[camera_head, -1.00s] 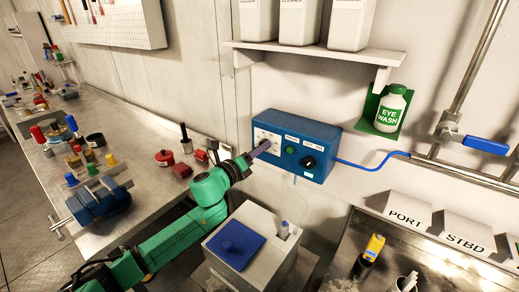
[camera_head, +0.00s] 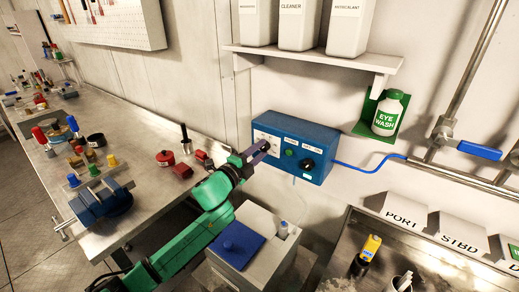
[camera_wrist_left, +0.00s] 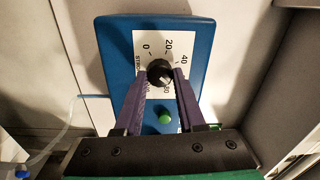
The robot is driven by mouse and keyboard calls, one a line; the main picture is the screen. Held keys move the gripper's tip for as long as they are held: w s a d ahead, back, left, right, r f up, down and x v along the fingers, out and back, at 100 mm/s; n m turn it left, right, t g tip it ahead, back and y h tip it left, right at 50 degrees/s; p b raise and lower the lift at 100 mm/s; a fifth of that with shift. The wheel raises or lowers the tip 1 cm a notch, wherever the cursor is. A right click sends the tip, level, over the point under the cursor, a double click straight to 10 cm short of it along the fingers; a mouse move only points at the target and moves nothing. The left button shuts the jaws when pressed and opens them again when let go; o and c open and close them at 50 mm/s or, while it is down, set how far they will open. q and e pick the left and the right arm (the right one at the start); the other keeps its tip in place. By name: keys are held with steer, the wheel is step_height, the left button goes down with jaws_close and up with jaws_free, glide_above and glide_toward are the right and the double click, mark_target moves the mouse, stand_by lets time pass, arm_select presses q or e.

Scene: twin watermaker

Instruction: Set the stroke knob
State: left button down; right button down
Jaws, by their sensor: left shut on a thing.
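The blue control box (camera_head: 322,138) is on the wall above the end of the bench. The stroke knob (camera_wrist_left: 159,71) is a black round knob on the white dial plate (camera_wrist_left: 150,47), with numbers such as 0, 20 and 40 around it. My left gripper (camera_wrist_left: 160,76) is shut on the stroke knob, one purple finger on each side. In the head view my left gripper (camera_head: 258,151) reaches the left part of the box and hides most of the knob. A green button (camera_wrist_left: 165,117) lies just below the knob in the wrist view. My right gripper is not in view.
A second black knob (camera_head: 308,164) is at the box's right end. A blue cable (camera_head: 362,171) runs right. A shelf of white jugs (camera_head: 318,58) hangs above. An eye wash bottle (camera_head: 387,114) is at the right.

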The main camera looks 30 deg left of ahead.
arm_select(q)
steer(key=shift+r+n+p, duration=0.1)
steer(key=shift+n+p, duration=0.25)
steer(key=shift+n, duration=0.95)
steer(key=c, duration=0.5)
jaws_free()
steer(key=shift+s+f, duration=0.25)
steer(key=shift+s, duration=0.1)
steer(key=s+a+b, duration=0.2)
steer(key=s+b, duration=0.1)
steer(key=s, duration=1)
steer(key=shift+s+b, duration=0.35)
